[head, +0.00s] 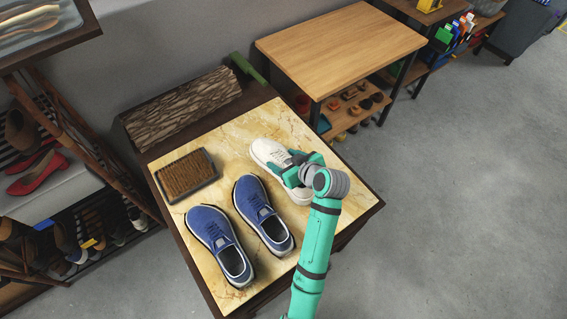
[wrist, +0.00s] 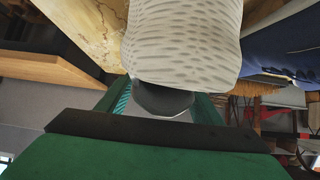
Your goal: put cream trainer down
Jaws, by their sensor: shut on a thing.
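The cream trainer (head: 268,152) is at the right of the marble-topped table (head: 325,180), beside the blue shoes, in the head view. My gripper (head: 296,168) is shut on it around its middle, and my arm hides part of the shoe. In the wrist view the trainer's pale textured surface (wrist: 182,45) fills the upper middle, between the fingers of my gripper (wrist: 165,100). I cannot tell whether its sole touches the tabletop.
Two blue shoes (head: 207,228) (head: 254,203) stand left of the trainer. A brush (head: 186,174) lies behind them. A log-like block (head: 182,107) stands at the table's back edge. A wooden table (head: 340,45) is behind, right. Bare marble shows at the right front.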

